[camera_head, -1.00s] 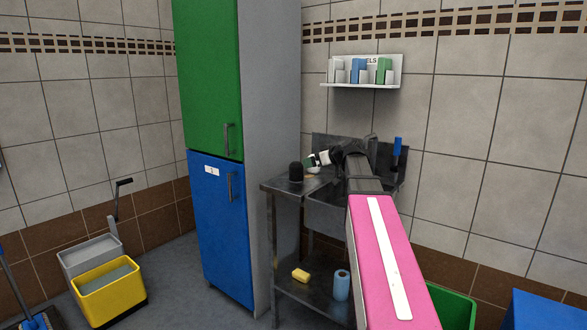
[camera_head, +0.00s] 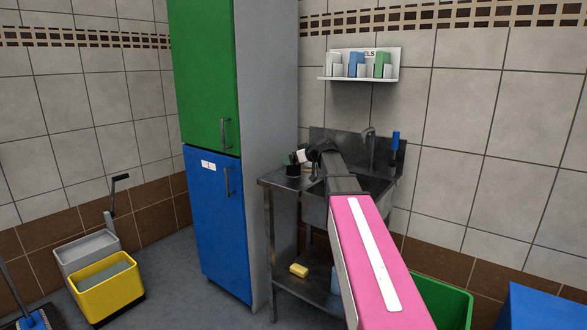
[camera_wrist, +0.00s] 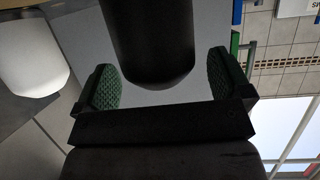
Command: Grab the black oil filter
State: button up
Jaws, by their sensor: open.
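The black oil filter (camera_head: 293,170) stands on the metal sink table, near its left end, in the head view. In the wrist view the filter (camera_wrist: 150,40) is a dark cylinder reaching in from the top, with its end between the two green ribbed finger pads. My gripper (camera_wrist: 165,84) is open, with a visible gap on each side of the filter. In the head view my gripper (camera_head: 297,158) is at the filter and partly covers it. Whether a finger touches it cannot be told there.
The tall green and blue cabinet (camera_head: 222,190) stands just left of the metal table (camera_head: 270,183). A sink tap (camera_head: 368,145) rises behind my arm. A white rounded object (camera_wrist: 30,50) is at the wrist view's left. A yellow sponge (camera_head: 299,270) lies on the lower shelf.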

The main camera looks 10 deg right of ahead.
jog(key=shift+w+a+f, duration=0.15)
jog(key=shift+w+a, duration=0.05)
jog(key=shift+w, duration=0.05)
jog(key=c, duration=1.2)
